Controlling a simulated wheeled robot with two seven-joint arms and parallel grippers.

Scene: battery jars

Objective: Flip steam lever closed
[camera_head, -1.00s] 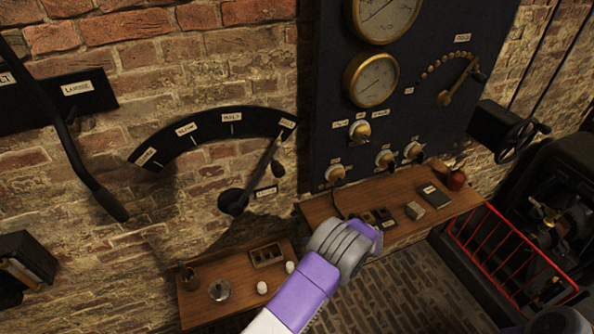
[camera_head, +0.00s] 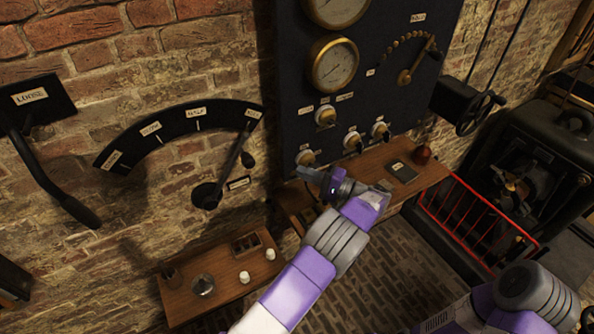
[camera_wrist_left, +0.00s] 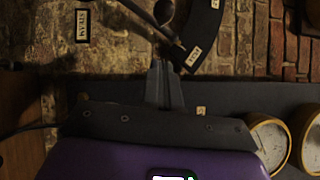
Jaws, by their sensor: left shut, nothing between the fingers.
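The steam lever (camera_head: 232,165) is a dark rod on a round pivot, with a black knob beside it, mounted on the brick wall. It leans up and right to the right-end label of the black arc scale (camera_head: 150,135). In the left wrist view the lever rod (camera_wrist_left: 150,24) and the STEAM label (camera_wrist_left: 83,24) are near the top. My left gripper (camera_head: 306,173) is right of the lever, in front of the dark panel's lower edge. Its fingers (camera_wrist_left: 165,66) are shut and empty, just below the rod's end in the wrist view; contact cannot be told. My right gripper is out of view.
A dark gauge panel (camera_head: 290,90) with brass knobs stands to the right. A wooden shelf (camera_head: 440,170) lies under it, and another (camera_head: 180,310) is below the lever. A second black lever (camera_head: 60,195) is at left. A red rack (camera_head: 475,215) is at right.

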